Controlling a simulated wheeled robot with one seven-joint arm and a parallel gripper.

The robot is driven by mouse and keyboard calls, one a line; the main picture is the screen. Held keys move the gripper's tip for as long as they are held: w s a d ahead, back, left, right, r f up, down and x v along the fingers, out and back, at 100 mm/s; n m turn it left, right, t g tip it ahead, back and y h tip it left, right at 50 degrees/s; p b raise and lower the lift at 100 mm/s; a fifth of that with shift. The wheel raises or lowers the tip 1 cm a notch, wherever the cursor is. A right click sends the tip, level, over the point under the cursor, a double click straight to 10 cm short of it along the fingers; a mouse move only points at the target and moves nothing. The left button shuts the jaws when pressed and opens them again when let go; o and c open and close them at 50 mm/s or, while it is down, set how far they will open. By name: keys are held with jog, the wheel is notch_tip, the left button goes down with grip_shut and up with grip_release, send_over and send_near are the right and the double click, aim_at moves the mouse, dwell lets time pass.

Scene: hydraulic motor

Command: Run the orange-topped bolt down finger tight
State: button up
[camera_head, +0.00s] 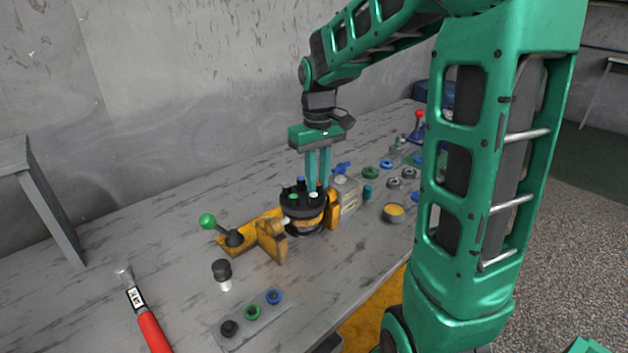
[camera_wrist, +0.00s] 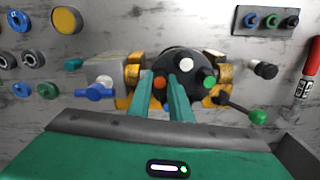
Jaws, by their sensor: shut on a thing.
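The black round motor cover (camera_head: 302,205) sits in an orange clamp fixture (camera_head: 270,240) on the bench; it also shows in the wrist view (camera_wrist: 193,98). Bolts with coloured tops stand on it. The orange-topped bolt (camera_wrist: 160,82) shows between my fingers in the wrist view. White (camera_wrist: 186,65), green (camera_wrist: 209,81) and blue (camera_wrist: 166,106) tops show near it. My gripper (camera_head: 319,183) points down over the cover's back right and is shut on the orange-topped bolt. The fingers partly hide it in the head view. How deep the bolt sits cannot be told.
A green-knobbed lever (camera_head: 208,221) stands left of the clamp, and a grey block with a blue handle (camera_head: 342,192) stands right. In front are a black-headed part (camera_head: 222,270), a strip with coloured rings (camera_head: 252,312) and a red-handled tool (camera_head: 150,325). Several small parts lie at right.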

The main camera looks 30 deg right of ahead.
jog(key=m, duration=0.4)
dwell(0.3)
jog(key=shift+m, duration=1.7)
jog(key=o, duration=0.6)
